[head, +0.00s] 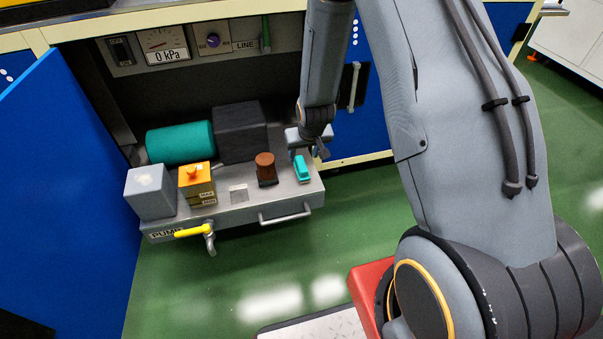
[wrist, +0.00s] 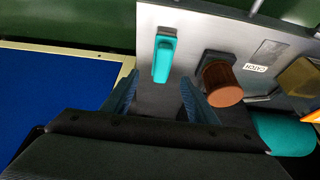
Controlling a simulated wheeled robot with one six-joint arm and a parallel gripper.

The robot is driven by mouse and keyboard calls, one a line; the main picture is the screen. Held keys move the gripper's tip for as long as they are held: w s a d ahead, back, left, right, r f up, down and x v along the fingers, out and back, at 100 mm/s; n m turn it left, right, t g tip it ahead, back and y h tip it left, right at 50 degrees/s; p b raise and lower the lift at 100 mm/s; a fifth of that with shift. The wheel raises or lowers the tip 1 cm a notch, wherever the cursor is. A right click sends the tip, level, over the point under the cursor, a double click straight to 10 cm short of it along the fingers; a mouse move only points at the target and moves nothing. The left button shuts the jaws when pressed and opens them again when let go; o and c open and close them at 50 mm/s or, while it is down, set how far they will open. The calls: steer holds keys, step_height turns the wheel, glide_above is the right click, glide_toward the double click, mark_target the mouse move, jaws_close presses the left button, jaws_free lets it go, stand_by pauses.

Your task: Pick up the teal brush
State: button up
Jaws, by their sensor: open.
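The teal brush (head: 303,169), a small teal block-like piece, lies on the right end of the grey pump tray (head: 225,211). In the wrist view the teal brush (wrist: 163,58) is just beyond my fingertips, roughly in line with the gap between them. My gripper (head: 309,150) is open and empty, just above and behind the brush in the head view. In the wrist view my gripper (wrist: 160,95) has its two fingers spread apart. I see no contact with the brush.
A brown cylinder (head: 265,168) stands just left of the brush; it is close to one finger in the wrist view. A blue cabinet door (head: 62,170) is open at left.

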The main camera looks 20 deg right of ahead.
mark_target(302, 163)
steer(key=x, duration=0.2)
steer(key=b+x, duration=0.1)
steer(key=x, duration=0.2)
steer(key=b+x, duration=0.1)
steer(key=x, duration=0.1)
steer(key=shift+s+a+f, duration=0.15)
steer(key=shift+s+f, duration=0.15)
steer(key=shift+f, duration=0.05)
steer(key=c, duration=1.2)
